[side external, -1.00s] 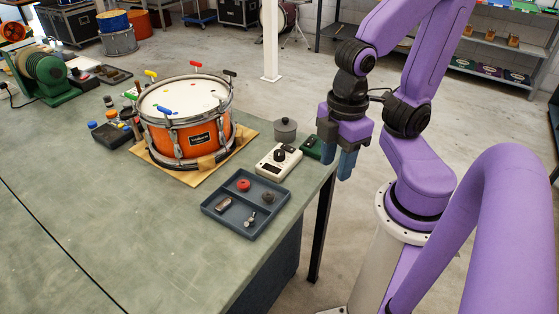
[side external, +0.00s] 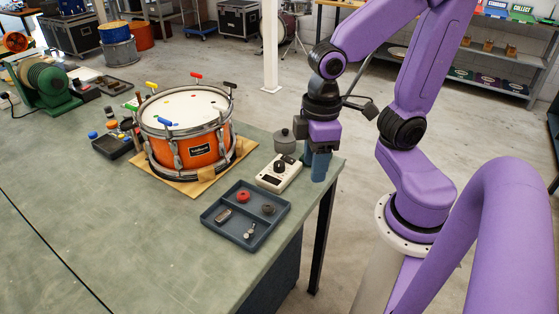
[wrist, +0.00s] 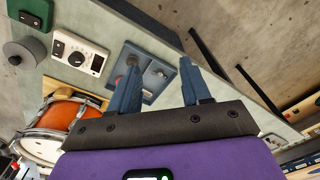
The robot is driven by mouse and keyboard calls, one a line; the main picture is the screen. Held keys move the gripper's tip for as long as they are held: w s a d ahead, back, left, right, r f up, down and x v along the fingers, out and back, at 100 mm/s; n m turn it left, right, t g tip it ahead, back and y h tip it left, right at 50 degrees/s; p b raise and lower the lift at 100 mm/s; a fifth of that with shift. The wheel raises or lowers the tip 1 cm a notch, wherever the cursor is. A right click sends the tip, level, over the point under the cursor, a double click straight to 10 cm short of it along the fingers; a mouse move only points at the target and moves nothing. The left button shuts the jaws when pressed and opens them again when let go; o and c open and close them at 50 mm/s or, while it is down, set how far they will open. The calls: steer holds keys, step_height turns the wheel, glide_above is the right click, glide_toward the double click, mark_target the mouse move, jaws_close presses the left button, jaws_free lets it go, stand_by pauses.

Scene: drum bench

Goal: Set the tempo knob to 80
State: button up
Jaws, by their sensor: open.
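The cream tempo box (side external: 279,173) lies on the green bench between the drum and the bench's right edge. Its dark round knob (side external: 280,166) sits on its top face. The box also shows in the wrist view (wrist: 76,49), with the knob (wrist: 75,59) and a dial marking beside it; the number set is too small to read. My gripper (side external: 318,168) is open and empty, pointing down, to the right of the box in the side view. In the wrist view its two blue fingers (wrist: 158,80) stand apart with nothing between them, and the box is left of them.
A blue-grey tray (side external: 222,229) with small parts lies in front of the box. The orange drum (side external: 190,143) stands on a wooden board to the left. A grey lidded pot (side external: 285,142) stands behind the box. A green box (wrist: 29,13) shows beside it in the wrist view.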

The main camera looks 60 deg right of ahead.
steer(key=w+d+m, duration=0.5)
steer(key=w+m, duration=0.5)
steer(key=w, duration=0.1)
steer(key=m, duration=0.9)
glide_toward(279, 163)
step_height(279, 163, down, 9)
steer(key=shift+a+r, duration=0.1)
steer(key=shift+a, duration=0.05)
steer(key=c, duration=0.8)
